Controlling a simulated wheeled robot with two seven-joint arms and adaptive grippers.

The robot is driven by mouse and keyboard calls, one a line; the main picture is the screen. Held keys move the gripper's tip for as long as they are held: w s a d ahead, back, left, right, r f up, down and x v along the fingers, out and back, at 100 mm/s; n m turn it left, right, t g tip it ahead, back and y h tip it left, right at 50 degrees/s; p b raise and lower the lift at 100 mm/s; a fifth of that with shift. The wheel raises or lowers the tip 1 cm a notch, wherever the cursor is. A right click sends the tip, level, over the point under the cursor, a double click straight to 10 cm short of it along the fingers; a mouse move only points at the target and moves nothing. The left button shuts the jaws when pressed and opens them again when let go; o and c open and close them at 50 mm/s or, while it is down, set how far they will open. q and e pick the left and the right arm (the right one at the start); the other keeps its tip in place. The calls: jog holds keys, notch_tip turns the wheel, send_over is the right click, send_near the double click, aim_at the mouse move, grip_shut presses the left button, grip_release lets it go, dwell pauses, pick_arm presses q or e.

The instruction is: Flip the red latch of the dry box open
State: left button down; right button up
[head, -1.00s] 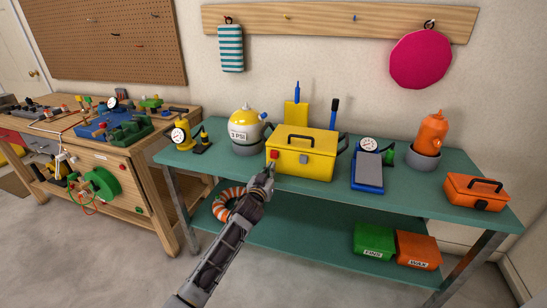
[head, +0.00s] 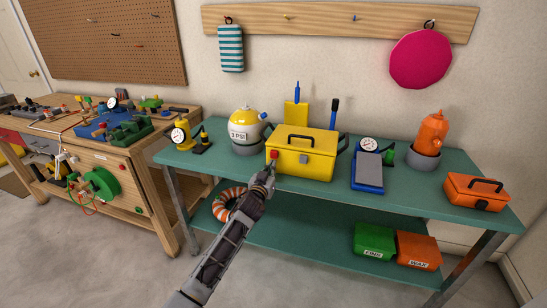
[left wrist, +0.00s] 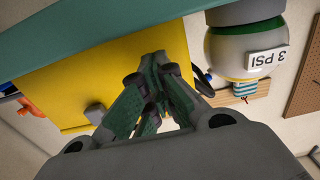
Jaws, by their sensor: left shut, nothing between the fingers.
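The yellow dry box (head: 310,165) stands on the green bench with its black carry handle (head: 299,137) on the lid. The red latch (head: 274,155) is at the left of its front face, and a grey latch (head: 304,158) is right of it. My left gripper (head: 268,171) is shut and empty, its tips just below the red latch; I cannot tell whether they touch it. In the left wrist view the shut fingers (left wrist: 158,72) point at the yellow box face (left wrist: 95,60). The grey latch (left wrist: 95,113) shows there, but the red latch is hidden. My right gripper is not in view.
A white and yellow tank (head: 246,128) stands close left of the box. A blue-grey device (head: 367,172) is to its right, with an orange bottle (head: 432,133) and orange case (head: 477,192) beyond. An orange-striped coil (head: 225,204) lies below, beside my arm.

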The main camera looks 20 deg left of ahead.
pick_arm(q)
jog(key=shift+w, duration=0.85)
dwell(0.7)
jog(key=shift+s, duration=0.25)
dwell(0.5)
jog(key=shift+s+r+p, duration=0.15)
jog(key=shift+r+p, duration=1.35)
dwell(0.8)
jog(key=shift+s, duration=0.1)
jog(key=s+p, duration=0.3)
jog(key=s, duration=0.3)
jog(key=shift+s, duration=0.4)
dwell(0.4)
jog(key=shift+a+f, duration=0.1)
jog(key=shift+f, duration=0.05)
